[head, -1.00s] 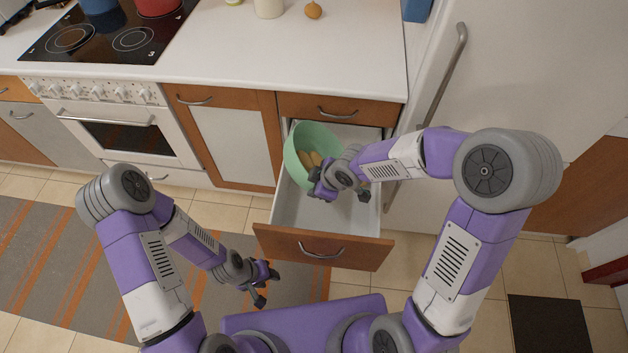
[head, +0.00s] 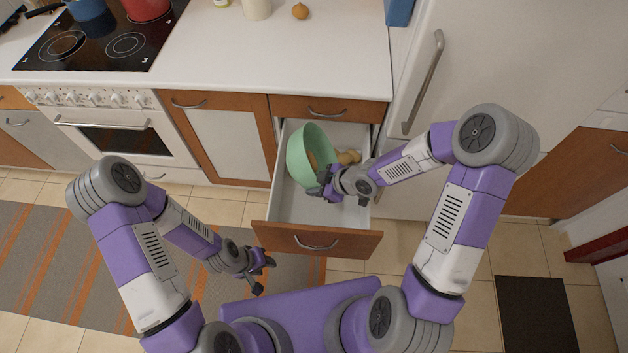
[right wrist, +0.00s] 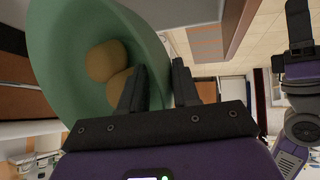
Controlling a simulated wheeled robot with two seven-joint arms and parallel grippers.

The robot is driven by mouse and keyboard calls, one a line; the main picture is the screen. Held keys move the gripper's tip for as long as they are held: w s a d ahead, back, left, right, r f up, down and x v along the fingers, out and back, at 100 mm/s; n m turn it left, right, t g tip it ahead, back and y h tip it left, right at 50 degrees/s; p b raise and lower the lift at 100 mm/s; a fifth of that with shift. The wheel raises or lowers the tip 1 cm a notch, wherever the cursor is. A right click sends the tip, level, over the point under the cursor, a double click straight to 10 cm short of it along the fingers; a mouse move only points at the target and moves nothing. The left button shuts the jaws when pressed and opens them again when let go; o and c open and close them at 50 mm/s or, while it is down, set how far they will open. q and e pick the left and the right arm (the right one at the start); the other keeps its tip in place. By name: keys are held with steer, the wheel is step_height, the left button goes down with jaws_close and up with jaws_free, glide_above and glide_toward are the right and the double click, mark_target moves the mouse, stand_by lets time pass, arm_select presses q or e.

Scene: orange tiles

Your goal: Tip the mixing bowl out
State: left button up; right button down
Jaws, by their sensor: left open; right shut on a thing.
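The mint-green mixing bowl (head: 300,155) is held over the open drawer (head: 285,208), tilted with its mouth to the right. My right gripper (head: 326,185) is shut on its near rim; the bowl wall runs between the fingers in the right wrist view (right wrist: 158,88). Tan, rounded pieces (head: 348,157) show just past the bowl's right rim, over the drawer; I cannot tell whether they rest in it or are falling. Two tan pieces (right wrist: 107,61) show inside the bowl in the right wrist view. My left gripper (head: 262,274) is open and empty, low in front of the drawer.
The white counter (head: 270,55) stands above and behind the drawer, with an onion-like item (head: 300,11) on it. A stove (head: 110,40) with pots is at the left. The fridge (head: 480,70) stands close on the right. A striped rug (head: 60,260) lies on the floor.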

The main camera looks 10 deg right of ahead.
steer(key=shift+s+d+t+y+p, duration=0.2)
steer(key=shift+d+y+p, duration=0.55)
steer(key=shift+p, duration=1.1)
steer(key=shift+s+d+t+y+p, duration=0.1)
steer(key=shift+d+t+y+p, duration=0.2)
steer(key=shift+d+y+p, duration=1)
steer(key=shift+s+a+f+m+p, duration=0.1)
steer(key=shift+a+f+m+p, duration=0.15)
steer(key=shift+p, duration=0.35)
steer(key=shift+d+f+t+y+b, duration=0.2)
steer(key=shift+d+t+y+b, duration=0.3)
steer(key=shift+b, duration=0.2)
steer(key=d+y+b, duration=0.1)
steer(key=b, duration=0.1)
steer(key=d+m+y+b, duration=0.1)
steer(key=shift+s+d+t+y+b, duration=0.25)
steer(key=shift+s+d+t+b, duration=0.05)
steer(key=shift+s+b, duration=0.1)
steer(key=shift+r, duration=0.1)
